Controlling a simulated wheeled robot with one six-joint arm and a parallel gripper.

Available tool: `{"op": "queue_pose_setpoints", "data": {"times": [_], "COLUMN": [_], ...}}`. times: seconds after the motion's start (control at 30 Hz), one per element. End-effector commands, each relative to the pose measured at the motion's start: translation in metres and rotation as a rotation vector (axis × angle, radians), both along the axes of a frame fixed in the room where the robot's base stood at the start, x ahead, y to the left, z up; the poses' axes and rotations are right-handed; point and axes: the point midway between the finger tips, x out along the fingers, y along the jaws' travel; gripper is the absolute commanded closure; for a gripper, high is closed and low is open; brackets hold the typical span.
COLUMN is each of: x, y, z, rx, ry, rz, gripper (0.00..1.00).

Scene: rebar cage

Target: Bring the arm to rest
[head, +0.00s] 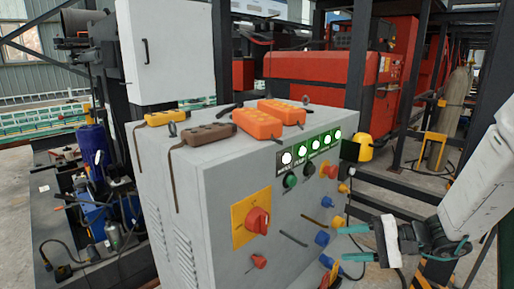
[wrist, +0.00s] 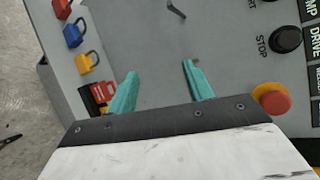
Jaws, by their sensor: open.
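My gripper (head: 343,244) is at the lower right in the head view, beside the front panel of the grey control cabinet (head: 222,205). Its two teal fingers are apart. In the wrist view the gripper (wrist: 160,70) also shows open, with only the bare grey panel (wrist: 150,45) between the fingertips. Nothing is held. My pale arm reaches in from the right edge of the head view. Whether the fingers touch the panel is hard to tell.
The panel carries a red rotary switch (head: 258,220), a red mushroom button (wrist: 272,100), a black stop button (wrist: 286,39) and a blue padlock (wrist: 73,35). An orange pendant (head: 257,124) lies on the cabinet top. A yellow-black striped post (head: 420,276) stands near my arm.

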Motion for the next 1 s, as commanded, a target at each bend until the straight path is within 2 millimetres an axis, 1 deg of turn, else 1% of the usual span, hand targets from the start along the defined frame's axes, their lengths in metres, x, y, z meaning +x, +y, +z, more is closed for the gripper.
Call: {"op": "queue_pose_setpoints", "data": {"times": [0.03, 0.1, 0.17, 0.2, 0.3, 0.4, 0.5, 0.6, 0.7, 0.77, 0.87, 1.0], "x": [-0.020, -0.049, -0.075, -0.091, -0.128, -0.158, -0.181, -0.199, -0.212, -0.218, -0.226, -0.231], "y": [0.009, 0.017, 0.021, 0.021, 0.016, 0.005, -0.009, -0.024, -0.036, -0.041, -0.042, -0.035], "z": [0.009, 0.017, 0.023, 0.027, 0.036, 0.046, 0.057, 0.070, 0.085, 0.094, 0.107, 0.119], "rx": [-0.045, -0.127, -0.213, -0.280, -0.459, -0.647, -0.833, -1.009, -1.159, -1.228, -1.295, -1.313], "ry": [0.043, 0.115, 0.168, 0.198, 0.251, 0.272, 0.259, 0.214, 0.140, 0.084, 0.000, -0.077], "rz": [0.074, 0.171, 0.247, 0.292, 0.377, 0.430, 0.454, 0.458, 0.457, 0.458, 0.459, 0.445], "gripper": [0.49, 0.49, 0.49, 0.49, 0.49, 0.49, 0.49, 0.49, 0.49, 0.49, 0.49, 0.49]}}
